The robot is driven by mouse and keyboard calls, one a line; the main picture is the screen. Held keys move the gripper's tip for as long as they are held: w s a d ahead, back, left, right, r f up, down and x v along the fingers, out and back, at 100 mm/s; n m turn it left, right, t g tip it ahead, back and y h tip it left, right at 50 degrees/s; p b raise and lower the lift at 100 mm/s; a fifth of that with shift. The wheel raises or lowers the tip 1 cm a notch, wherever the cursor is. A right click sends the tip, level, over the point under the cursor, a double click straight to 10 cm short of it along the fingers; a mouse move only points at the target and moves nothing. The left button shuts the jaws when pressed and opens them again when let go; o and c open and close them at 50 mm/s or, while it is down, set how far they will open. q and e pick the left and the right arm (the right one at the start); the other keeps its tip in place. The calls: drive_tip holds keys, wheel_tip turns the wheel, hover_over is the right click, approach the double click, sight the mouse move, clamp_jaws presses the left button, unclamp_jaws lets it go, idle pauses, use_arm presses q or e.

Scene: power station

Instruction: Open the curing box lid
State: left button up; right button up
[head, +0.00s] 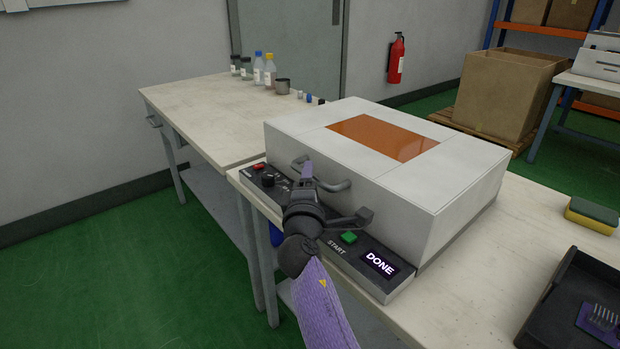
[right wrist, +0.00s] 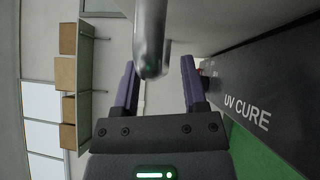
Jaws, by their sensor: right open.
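The curing box (head: 455,195) is a closed white case on the table, its lid (head: 440,165) down, with an orange window (head: 385,137) in the top. A grey bar handle (head: 336,186) is on its front. My right gripper (head: 308,174) is at the handle and hides its middle. In the right wrist view the gripper (right wrist: 160,85) is open, and the handle (right wrist: 152,45) shows between or just beyond its purple fingers; I cannot tell if they touch. My left gripper is out of view.
The control panel below the handle has a green START button (head: 348,237), a red button (head: 259,166) and a display (head: 380,264) reading DONE. A black tray (head: 560,300) and a sponge (head: 592,215) lie to the right. Bottles (head: 270,69) stand on the back table.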

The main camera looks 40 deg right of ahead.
drive_tip(key=shift+w+d+r, duration=0.1)
drive_tip(key=shift+w+d, duration=0.3)
drive_tip(key=shift+w, duration=0.05)
clamp_jaws()
idle(0.8)
idle(0.3)
